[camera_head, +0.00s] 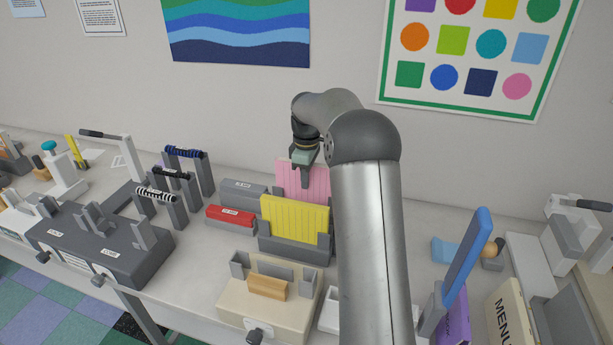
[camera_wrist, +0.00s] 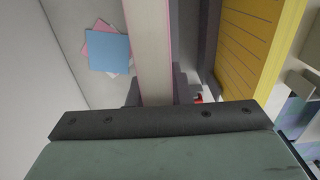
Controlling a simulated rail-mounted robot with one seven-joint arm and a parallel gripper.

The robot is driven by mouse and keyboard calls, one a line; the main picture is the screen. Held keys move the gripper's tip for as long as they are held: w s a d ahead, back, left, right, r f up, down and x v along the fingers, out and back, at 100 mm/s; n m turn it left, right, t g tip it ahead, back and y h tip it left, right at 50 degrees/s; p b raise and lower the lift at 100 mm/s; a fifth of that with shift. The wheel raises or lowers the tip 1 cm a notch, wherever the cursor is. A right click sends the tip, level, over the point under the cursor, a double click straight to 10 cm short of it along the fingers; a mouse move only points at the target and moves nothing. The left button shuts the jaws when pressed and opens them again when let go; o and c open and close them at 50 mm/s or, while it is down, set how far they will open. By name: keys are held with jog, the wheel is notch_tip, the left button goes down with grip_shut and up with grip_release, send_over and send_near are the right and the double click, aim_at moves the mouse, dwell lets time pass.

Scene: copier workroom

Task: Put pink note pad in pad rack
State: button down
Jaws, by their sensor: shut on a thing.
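The pink note pad (camera_head: 316,182) stands upright behind the yellow pad (camera_head: 294,220) in the head view. My gripper (camera_head: 304,170) is shut on its top edge from above. The yellow pad stands in the grey pad rack (camera_head: 293,250) and hides the pink pad's lower part, so I cannot tell whether the pink pad is seated in a slot. In the wrist view the pink pad (camera_wrist: 150,50) shows edge-on, pale with pink sides, beyond the dark finger. The yellow pad (camera_wrist: 255,40) is to its right, apart from it.
A red box (camera_head: 231,215) and a grey box (camera_head: 243,190) lie left of the rack. A beige holder with a wooden block (camera_head: 267,287) stands in front. A blue panel (camera_head: 467,257) rises at right. Loose blue and pink sheets (camera_wrist: 108,50) lie near the pink pad.

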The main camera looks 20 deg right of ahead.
jog(key=shift+f+b, duration=0.45)
jog(key=shift+f, duration=0.4)
jog(key=c, duration=1.3)
grip_release()
jog(key=shift+o, duration=0.2)
jog(key=shift+r, duration=0.1)
notch_tip(320, 180, up, 17)
jog(key=shift+r, duration=0.2)
